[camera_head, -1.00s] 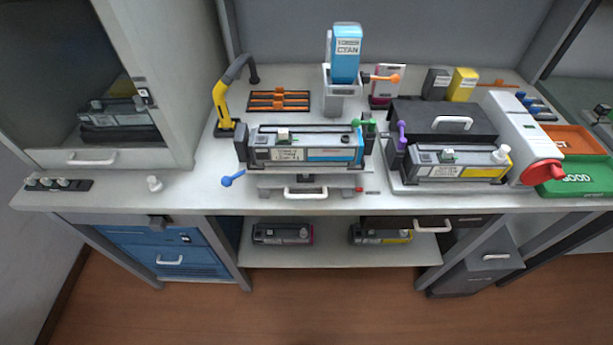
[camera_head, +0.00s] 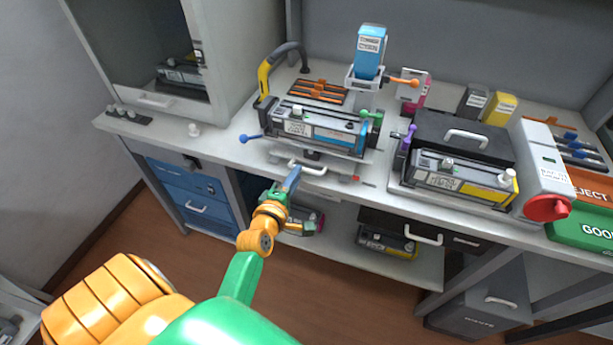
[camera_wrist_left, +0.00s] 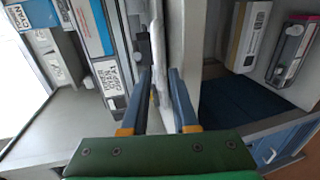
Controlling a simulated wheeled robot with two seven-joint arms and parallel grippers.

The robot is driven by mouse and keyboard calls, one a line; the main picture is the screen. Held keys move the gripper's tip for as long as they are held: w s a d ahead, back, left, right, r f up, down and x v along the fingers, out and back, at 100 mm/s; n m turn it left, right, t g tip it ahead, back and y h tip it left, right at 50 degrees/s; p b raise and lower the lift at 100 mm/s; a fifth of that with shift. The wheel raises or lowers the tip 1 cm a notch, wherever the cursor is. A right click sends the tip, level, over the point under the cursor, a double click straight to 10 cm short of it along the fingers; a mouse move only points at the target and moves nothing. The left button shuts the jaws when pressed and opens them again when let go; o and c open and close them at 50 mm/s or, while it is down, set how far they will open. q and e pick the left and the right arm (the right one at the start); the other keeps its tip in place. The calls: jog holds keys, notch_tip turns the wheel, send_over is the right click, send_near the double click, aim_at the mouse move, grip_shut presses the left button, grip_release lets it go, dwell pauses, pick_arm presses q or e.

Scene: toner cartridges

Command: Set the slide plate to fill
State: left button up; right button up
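The slide plate (camera_head: 335,169) is a light grey plate at the front of the bench, under the cartridge with the cyan label (camera_head: 318,128). Its white handle (camera_head: 313,171) faces the bench's front edge. My left gripper (camera_head: 293,176) reaches up from below, its blue fingertips at the handle's left end. In the left wrist view my left gripper (camera_wrist_left: 160,88) has its two fingers apart, with a pale bar, likely the handle, running between them. Whether they touch it is unclear. A cyan bottle (camera_head: 369,52) stands upright in a holder behind the cartridge. My right gripper is not in view.
A blue-knobbed lever (camera_head: 244,138) sticks out left of the cartridge, and a green knob (camera_head: 365,113) sits at its right. A yellow-labelled cartridge (camera_head: 462,178) stands to the right. Below the bench is a shelf (camera_head: 345,255) with cartridges. The bench front edge is close to my gripper.

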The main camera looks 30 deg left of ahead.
pick_arm(q)
jog(key=shift+w+d+f, duration=0.1)
jog(key=shift+w+d, duration=0.1)
jog(key=shift+w, duration=0.7)
jog(key=shift+a, duration=0.1)
grip_shut()
dwell(0.6)
